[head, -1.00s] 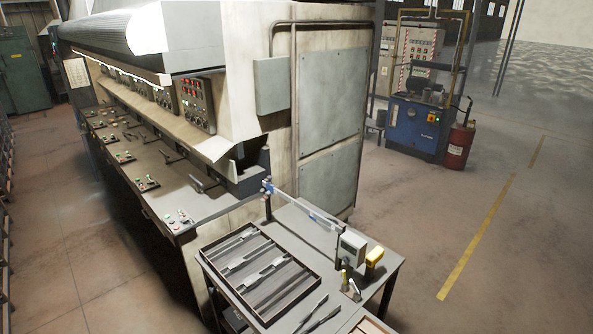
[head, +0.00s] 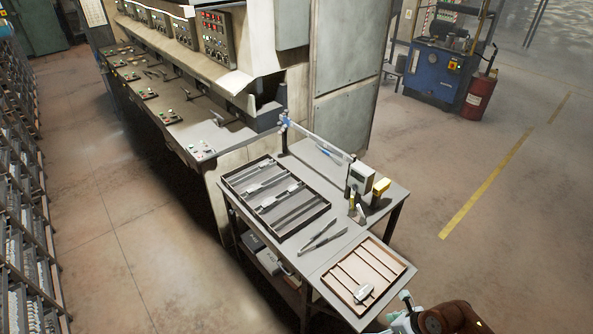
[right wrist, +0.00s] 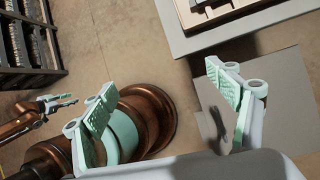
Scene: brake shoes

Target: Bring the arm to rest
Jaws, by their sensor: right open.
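My right gripper (head: 404,314) shows at the bottom right of the head view, beside the near corner of the table and clear of it. In the right wrist view the right gripper (right wrist: 165,100) has its two pale green fingers wide apart with nothing between them. A second gripper (right wrist: 58,103) on a brown arm shows small at the left of the right wrist view, likely my left one; its jaw state is too small to tell. The left gripper is out of the head view.
A grey table (head: 330,237) holds a dark tray (head: 232,181) with metal pieces, tongs (head: 323,236) and a yellow item (head: 381,187). A wooden tray (head: 398,262) at its near end has one metal piece (head: 363,293). Shelving (head: 30,200) stands left. Open floor lies right.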

